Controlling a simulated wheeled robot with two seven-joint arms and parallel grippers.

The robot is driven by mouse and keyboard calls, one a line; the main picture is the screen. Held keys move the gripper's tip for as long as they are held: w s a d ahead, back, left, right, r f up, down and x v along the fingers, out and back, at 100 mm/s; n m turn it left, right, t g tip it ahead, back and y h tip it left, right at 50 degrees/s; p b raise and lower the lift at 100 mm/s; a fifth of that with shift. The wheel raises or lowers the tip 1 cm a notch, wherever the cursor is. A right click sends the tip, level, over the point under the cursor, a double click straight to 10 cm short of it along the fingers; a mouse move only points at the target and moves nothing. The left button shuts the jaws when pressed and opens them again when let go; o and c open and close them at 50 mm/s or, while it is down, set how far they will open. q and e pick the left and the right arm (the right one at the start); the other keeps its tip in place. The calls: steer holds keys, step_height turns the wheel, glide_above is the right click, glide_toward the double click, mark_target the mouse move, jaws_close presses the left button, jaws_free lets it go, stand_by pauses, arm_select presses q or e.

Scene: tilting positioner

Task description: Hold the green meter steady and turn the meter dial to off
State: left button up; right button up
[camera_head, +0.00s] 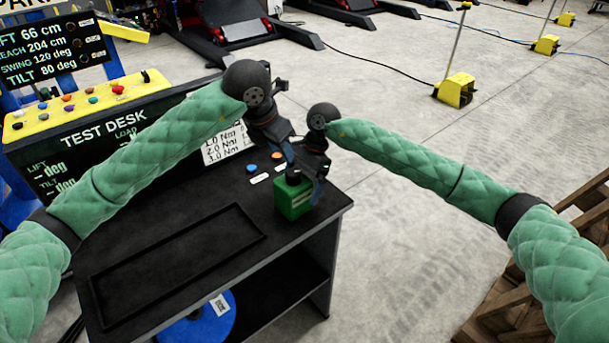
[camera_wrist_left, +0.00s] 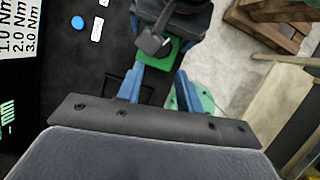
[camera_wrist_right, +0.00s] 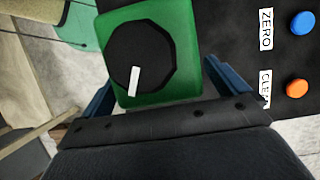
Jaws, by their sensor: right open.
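The green meter (camera_head: 294,199) stands upright on the black desk top near its right edge. In the right wrist view, its green face (camera_wrist_right: 187,84) carries a black dial (camera_wrist_right: 140,50) with a white pointer mark (camera_wrist_right: 134,80) toward the picture's bottom. My right gripper (camera_head: 318,178) is open above the meter, its blue fingers on either side of the dial. My left gripper (camera_head: 289,160) is close above the meter too. In the left wrist view, its fingers (camera_wrist_left: 160,88) are apart with a gap between them. The meter (camera_wrist_left: 176,50) shows beyond them, partly hidden by my right gripper.
A blue button (camera_head: 251,168) and an orange button (camera_head: 277,155) lie behind the meter, with ZERO and CLEAR labels. A shallow black tray (camera_head: 140,310) takes up the desk's front left. The test desk panel (camera_head: 100,145) stands behind. Wooden pallets (camera_head: 500,300) are at right.

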steer(key=c, duration=1.3)
arm_select(q)
steer(key=o, duration=0.5)
steer(key=shift+s+d+f, duration=0.1)
steer(key=shift+f, duration=0.05)
steer(key=s+d+f+m+g+h, duration=0.2)
steer(key=s+f+m+h, duration=0.1)
steer(key=f, duration=0.1)
steer(key=n+t+h, duration=0.2)
steer(key=t+h, duration=0.6)
steer(key=t, duration=0.2)
glide_toward(287, 179)
steer(key=shift+x, duration=5.25)
